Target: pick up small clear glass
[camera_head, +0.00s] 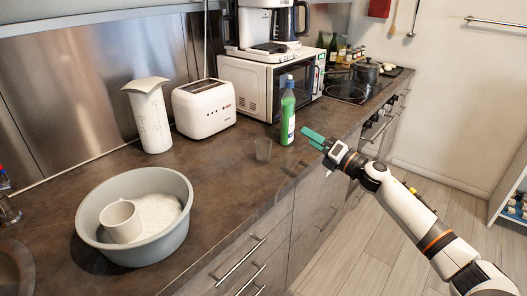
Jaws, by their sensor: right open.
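A small clear glass (263,149) stands upright on the dark countertop (222,178), just left of a green bottle (288,112). My right gripper (313,136) has teal fingers and comes in from the right. It is open and empty, at the counter's front edge, right of the glass and apart from it, close to the bottle in the picture. The gap between its fingers is hard to make out at this angle. My left gripper is not in the picture.
A grey basin (88,222) holding a white mug (121,221) stands at the front left. The counter between basin and glass is clear.

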